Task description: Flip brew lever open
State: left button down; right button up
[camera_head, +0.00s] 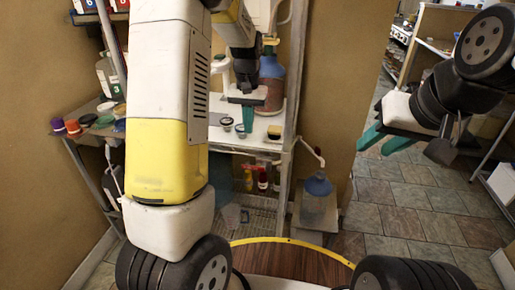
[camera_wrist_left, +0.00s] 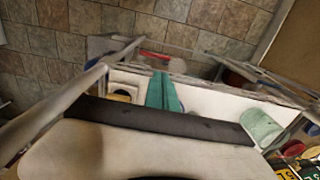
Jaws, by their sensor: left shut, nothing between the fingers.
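My left gripper (camera_head: 248,122) has teal fingers pressed together and empty, over the white shelf in front of a reddish-brown jug with a blue top (camera_head: 271,80). Its shut fingers also show in the left wrist view (camera_wrist_left: 163,92), above a white surface. A pale curved spout or lever (camera_head: 312,153) sticks out beside the shelf post, above a clear blue-topped jug (camera_head: 317,198); I cannot tell whether it is the brew lever or how it is set. The left gripper is above and left of it, apart. My right gripper (camera_head: 382,140) is open and empty at the right.
Small dark-lidded jars (camera_head: 233,127) stand on the white shelf (camera_head: 255,141) near the left gripper. A rack with bottles and coloured caps (camera_head: 73,128) stands at the left. Tiled floor (camera_head: 400,200) is clear on the right.

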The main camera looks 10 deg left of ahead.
aim_at(244, 165)
pick_arm(q)
jog(key=shift+f, duration=0.1)
notch_tip(244, 165, down, 14)
jog(key=shift+r, duration=0.1)
dwell(0.4)
jog(key=shift+a+h, duration=0.2)
jog(key=shift+h, duration=0.2)
dwell(0.3)
jog(key=shift+a+f+h, duration=0.4)
jog(key=shift+f+h, duration=0.2)
jog(key=shift+h, duration=0.3)
jog(key=shift+f, duration=0.15)
jog(key=shift+a+f, duration=0.2)
jog(key=shift+f, duration=1.25)
